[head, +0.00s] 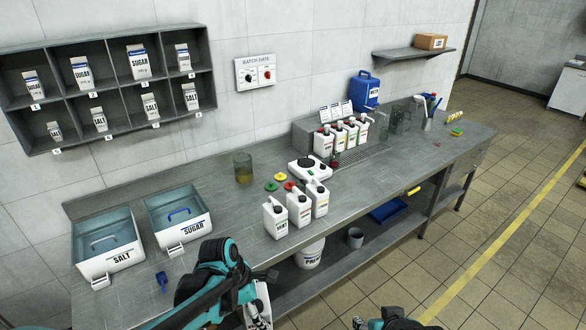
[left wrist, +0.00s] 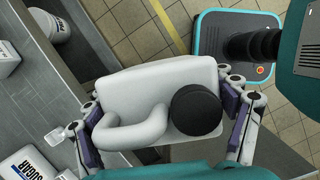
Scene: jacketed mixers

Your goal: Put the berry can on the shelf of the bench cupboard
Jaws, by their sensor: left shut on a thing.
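My left gripper (left wrist: 162,112) is shut on a white can (left wrist: 150,85) with a looped handle and a black cap, its fingers on either side of it. Its label does not show, so I cannot tell if it is the berry can. In the head view this can (head: 263,296) is mostly hidden behind my left arm, by the bench's front edge. The bench's open lower shelf (head: 332,262) runs under the worktop (head: 350,192); no cupboard door shows. Part of my right arm shows at the bottom edge; its jaws are unclear.
Three similar white cans (head: 300,209) stand near the worktop's front edge. A white bucket (head: 310,254), a grey cup (head: 355,239) and a blue tray (head: 388,211) occupy the lower shelf. Salt (head: 108,258) and sugar (head: 183,229) bins stand at left.

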